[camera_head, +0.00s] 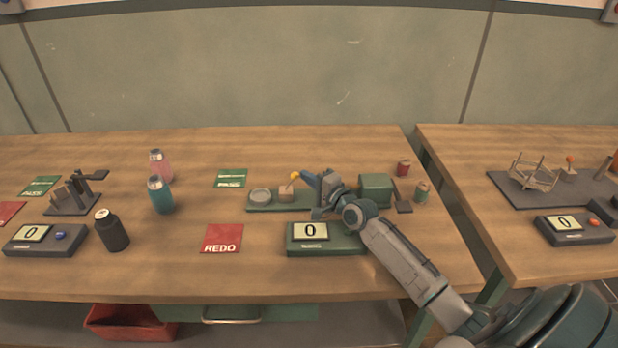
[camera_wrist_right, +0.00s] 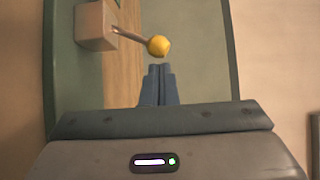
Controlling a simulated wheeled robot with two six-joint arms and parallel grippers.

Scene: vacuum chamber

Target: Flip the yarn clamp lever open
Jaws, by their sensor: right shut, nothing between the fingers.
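The yarn clamp is a small tan block (camera_head: 286,194) on a green base plate (camera_head: 262,208), with a thin lever ending in a yellow ball knob (camera_head: 295,175). In the head view the lever tilts up and to the right. My right gripper (camera_head: 306,174) is shut and empty, its blue fingertips just right of the knob. The right wrist view shows the block (camera_wrist_right: 95,26), the lever, the yellow knob (camera_wrist_right: 158,46) and the closed fingertips (camera_wrist_right: 160,70) close to the knob; I cannot tell whether they touch. My left gripper is not in view.
A round grey dish (camera_head: 260,195) sits left of the clamp, and a green box (camera_head: 376,189) right of it. A counter reading 0 (camera_head: 325,240) stands in front.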

